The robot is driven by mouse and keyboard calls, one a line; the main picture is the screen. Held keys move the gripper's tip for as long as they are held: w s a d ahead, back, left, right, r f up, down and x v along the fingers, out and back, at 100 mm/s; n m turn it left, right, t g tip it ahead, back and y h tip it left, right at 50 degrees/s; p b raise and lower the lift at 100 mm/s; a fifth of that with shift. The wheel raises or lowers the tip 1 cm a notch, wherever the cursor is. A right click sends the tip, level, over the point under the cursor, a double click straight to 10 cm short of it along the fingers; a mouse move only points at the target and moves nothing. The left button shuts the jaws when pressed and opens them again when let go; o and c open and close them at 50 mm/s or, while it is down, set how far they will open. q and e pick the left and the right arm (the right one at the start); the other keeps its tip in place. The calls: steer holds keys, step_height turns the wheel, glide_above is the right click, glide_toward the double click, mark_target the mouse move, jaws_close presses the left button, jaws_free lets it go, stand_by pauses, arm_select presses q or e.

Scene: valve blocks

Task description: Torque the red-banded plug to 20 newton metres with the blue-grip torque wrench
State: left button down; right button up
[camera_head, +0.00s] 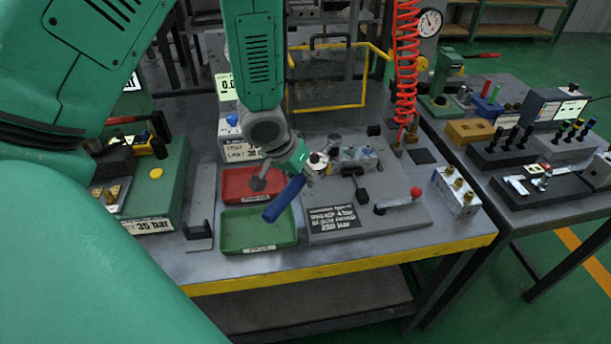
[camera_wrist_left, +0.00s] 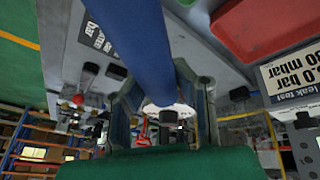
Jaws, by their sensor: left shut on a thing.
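My left gripper (camera_head: 298,168) reaches down over the bench from above and is shut on the blue-grip torque wrench. The wrench's blue grip (camera_head: 284,199) slants down to the left over the green tray. The grip also crosses the upper middle of the left wrist view (camera_wrist_left: 138,45), between the fingers (camera_wrist_left: 165,108). A small round white part with a reddish mark (camera_head: 317,160) shows beside the gripper. A grey valve block (camera_head: 357,158) is on the fixture plate just right of the gripper. I cannot make out the red-banded plug for sure. My right gripper is not in view.
A red tray (camera_head: 238,190) and a green tray (camera_head: 232,237) lie left of the fixture plate (camera_head: 395,226). A red-knobbed lever (camera_head: 415,192) and a brass-fitted block (camera_head: 457,196) stand right. A red coiled hose (camera_head: 405,70) hangs behind. The bench's front strip is clear.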

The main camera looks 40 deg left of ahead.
arm_select(q)
steer(key=shift+a+m+h+p, duration=0.3)
steer(key=shift+a+m+p, duration=0.4)
steer(key=shift+a+p, duration=0.35)
steer(key=shift+d+n+p, duration=0.4)
steer(key=shift+d+p, duration=0.05)
steer(key=shift+d, duration=0.2)
stand_by(0.6)
steer(key=shift+r, duration=0.1)
